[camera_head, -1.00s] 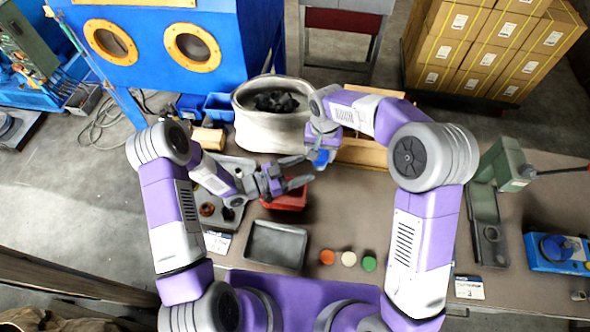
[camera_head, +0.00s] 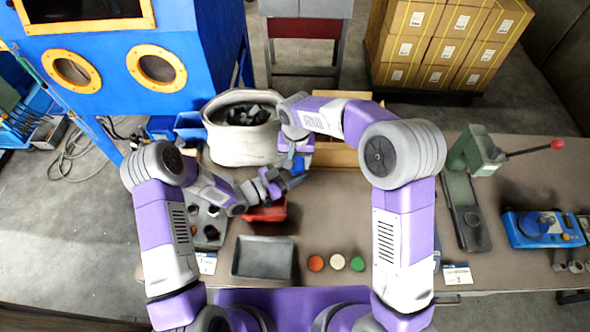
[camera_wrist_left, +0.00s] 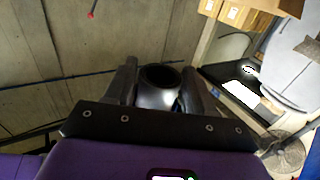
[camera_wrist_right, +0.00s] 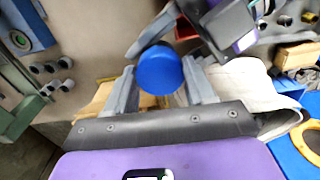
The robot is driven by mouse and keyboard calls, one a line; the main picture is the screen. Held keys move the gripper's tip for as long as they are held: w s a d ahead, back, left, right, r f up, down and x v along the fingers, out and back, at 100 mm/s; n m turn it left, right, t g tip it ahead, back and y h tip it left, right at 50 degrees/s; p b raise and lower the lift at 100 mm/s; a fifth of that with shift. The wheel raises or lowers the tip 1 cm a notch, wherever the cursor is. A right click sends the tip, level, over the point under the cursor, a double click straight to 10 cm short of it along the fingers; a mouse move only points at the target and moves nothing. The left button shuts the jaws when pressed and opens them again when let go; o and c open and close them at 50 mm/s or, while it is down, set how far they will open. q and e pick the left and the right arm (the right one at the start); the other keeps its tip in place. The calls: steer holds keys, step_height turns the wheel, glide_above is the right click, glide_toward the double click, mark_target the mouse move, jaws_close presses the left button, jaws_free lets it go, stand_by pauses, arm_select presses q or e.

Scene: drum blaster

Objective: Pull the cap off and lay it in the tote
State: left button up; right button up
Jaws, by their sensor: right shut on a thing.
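My right gripper (camera_wrist_right: 160,85) is shut on the blue cap (camera_wrist_right: 160,70), whose round face shows between the fingers. In the head view the blue cap (camera_head: 297,165) is just above the left gripper (camera_head: 286,183). In the left wrist view a shiny metal cylinder (camera_wrist_left: 158,98) with a dark round mouth stands between the left fingers (camera_wrist_left: 160,90); whether they press on it is unclear. A dark grey open tray (camera_head: 263,275) lies empty on the bench. A red bin (camera_head: 266,213) is below the grippers.
A white drum (camera_head: 240,150) with dark pieces stands behind the grippers. Orange (camera_head: 316,263), cream (camera_head: 337,262) and green (camera_head: 357,264) discs lie right of the tray. A grey holed block (camera_head: 208,232) is at left.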

arm_select(q)
jaws_close()
arm_select(e)
steer(key=shift+r, duration=4.3)
